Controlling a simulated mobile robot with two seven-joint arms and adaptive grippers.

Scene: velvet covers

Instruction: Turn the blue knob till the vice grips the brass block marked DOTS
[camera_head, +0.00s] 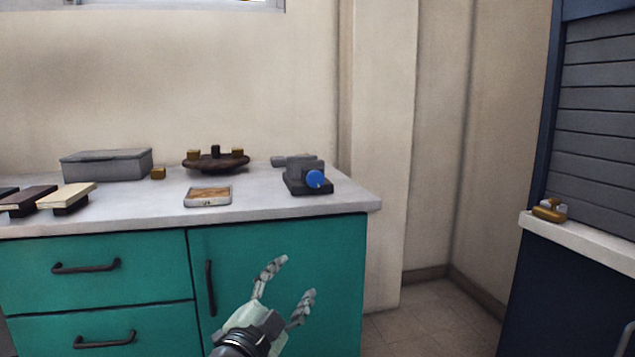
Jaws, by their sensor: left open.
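A grey vice (296,172) stands near the right end of the white worktop. Its round blue knob (315,179) faces the front. Small brass blocks stand on a dark round stand (215,163): one brass block (193,155) at its left and another (238,153) at its right. A third brass block (158,173) sits on the worktop left of the stand. No marking is legible on them, and I cannot tell whether the vice holds a block. My left gripper (291,276) is open and empty, in front of the teal cabinet door, below and apart from the knob. My right gripper does not show.
The worktop (255,205) also bears a grey lidded box (107,164), a small framed tray (208,196), and dark and cream covered items (66,197) at left. Teal drawers (95,275) lie below. A navy cabinet (575,290) with a brass object (549,213) stands right, beyond open floor.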

